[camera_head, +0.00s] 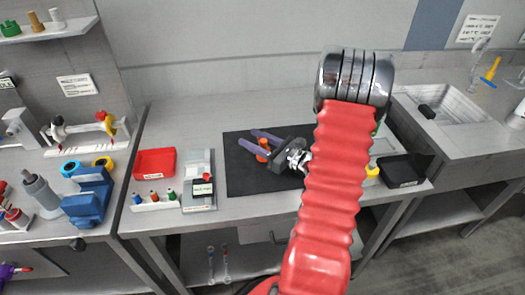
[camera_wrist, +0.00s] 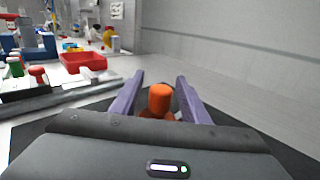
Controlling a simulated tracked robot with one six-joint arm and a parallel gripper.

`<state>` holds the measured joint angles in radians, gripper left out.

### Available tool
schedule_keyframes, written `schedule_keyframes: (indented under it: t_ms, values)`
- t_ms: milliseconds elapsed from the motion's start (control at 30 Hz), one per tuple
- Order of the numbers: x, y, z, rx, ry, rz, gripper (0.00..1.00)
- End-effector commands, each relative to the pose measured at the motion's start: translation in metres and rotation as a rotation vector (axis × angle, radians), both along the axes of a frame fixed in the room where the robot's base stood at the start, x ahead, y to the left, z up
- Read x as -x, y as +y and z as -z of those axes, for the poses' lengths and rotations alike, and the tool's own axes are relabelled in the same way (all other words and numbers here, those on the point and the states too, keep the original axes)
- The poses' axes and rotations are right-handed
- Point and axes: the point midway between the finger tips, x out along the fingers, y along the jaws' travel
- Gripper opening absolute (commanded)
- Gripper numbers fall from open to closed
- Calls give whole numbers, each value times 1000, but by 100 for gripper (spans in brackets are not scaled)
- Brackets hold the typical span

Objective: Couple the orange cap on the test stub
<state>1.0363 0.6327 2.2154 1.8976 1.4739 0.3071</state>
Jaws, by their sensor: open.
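An orange cap-like piece (camera_head: 263,147) is on the black mat (camera_head: 240,181), between the two purple fingers of my gripper (camera_head: 249,137). In the wrist view the orange piece (camera_wrist: 159,97) stands upright between the fingers of my gripper (camera_wrist: 160,77), with a wider, darker orange part below it. A gap shows on each side of it, so my gripper is open around it and not shut on it. Its lower end is hidden by my gripper's body. I cannot make out the test stub for certain in either view.
A red tray (camera_head: 155,162) and a grey case (camera_head: 199,197) stand left of the mat. Small coloured bottles sit in a white rack (camera_head: 155,205). A black tray (camera_head: 400,170) and a sink (camera_head: 450,103) are at right. The mat's left part is clear.

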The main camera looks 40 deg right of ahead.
Motion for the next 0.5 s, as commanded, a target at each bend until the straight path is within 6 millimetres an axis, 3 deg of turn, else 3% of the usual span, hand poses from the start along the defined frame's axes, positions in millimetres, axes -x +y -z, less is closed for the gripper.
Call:
schedule_keyframes:
  t_ms: [433, 500]
  values:
    - [0, 0, 0, 0, 0, -1, 42]
    - [0, 0, 0, 0, 0, -1, 37]
